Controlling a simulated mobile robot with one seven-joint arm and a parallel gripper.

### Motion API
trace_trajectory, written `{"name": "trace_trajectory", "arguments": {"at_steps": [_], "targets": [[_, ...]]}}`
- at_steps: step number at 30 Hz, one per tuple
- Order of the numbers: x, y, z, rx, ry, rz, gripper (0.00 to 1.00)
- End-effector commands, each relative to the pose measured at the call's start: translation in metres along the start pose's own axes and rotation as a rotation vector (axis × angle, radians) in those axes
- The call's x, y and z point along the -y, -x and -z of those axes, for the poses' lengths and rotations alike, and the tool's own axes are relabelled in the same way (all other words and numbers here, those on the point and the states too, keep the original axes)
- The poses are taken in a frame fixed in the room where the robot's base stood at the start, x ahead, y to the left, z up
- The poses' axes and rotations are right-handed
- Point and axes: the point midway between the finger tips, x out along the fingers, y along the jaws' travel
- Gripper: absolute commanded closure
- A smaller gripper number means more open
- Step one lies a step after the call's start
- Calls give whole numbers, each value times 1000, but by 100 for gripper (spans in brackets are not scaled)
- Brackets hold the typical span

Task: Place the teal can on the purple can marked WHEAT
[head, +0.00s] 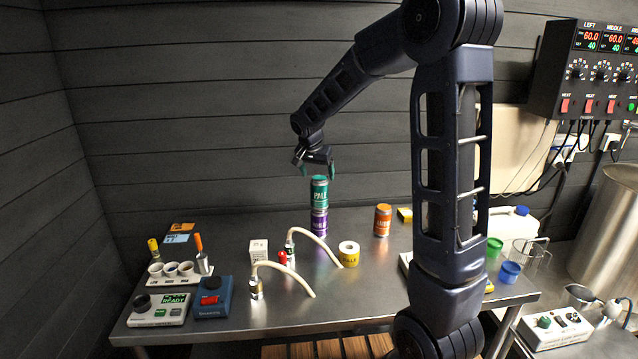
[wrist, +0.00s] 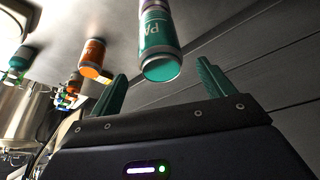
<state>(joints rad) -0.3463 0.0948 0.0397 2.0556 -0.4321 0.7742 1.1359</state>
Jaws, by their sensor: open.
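The teal can (head: 319,190), lettered PALE, stands upright on top of the purple can (head: 319,222) on the metal table. The two look aligned one above the other. My gripper (head: 315,170) is just above the teal can, open and empty. In the wrist view the teal can (wrist: 159,50) shows beyond and between the open fingertips (wrist: 160,80), apart from them. A little of the purple can (wrist: 155,5) shows at the top edge of the wrist view. The WHEAT lettering on the purple can is too small to read.
Two hoses with metal fittings (head: 256,288) curve across the table. A cup rack (head: 172,270) and small devices (head: 158,309) stand at left. The wall is close behind.

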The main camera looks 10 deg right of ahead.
Motion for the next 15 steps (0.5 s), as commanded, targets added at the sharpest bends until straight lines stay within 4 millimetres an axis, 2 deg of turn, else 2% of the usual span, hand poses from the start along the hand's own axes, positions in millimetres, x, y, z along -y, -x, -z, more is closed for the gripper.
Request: {"name": "trace_trajectory", "arguments": {"at_steps": [3,11,15], "targets": [[1,19,0,-2,0,3,19],[-2,39,0,0,3,2,19],[-24,52,-2,4,18,5,19]]}}
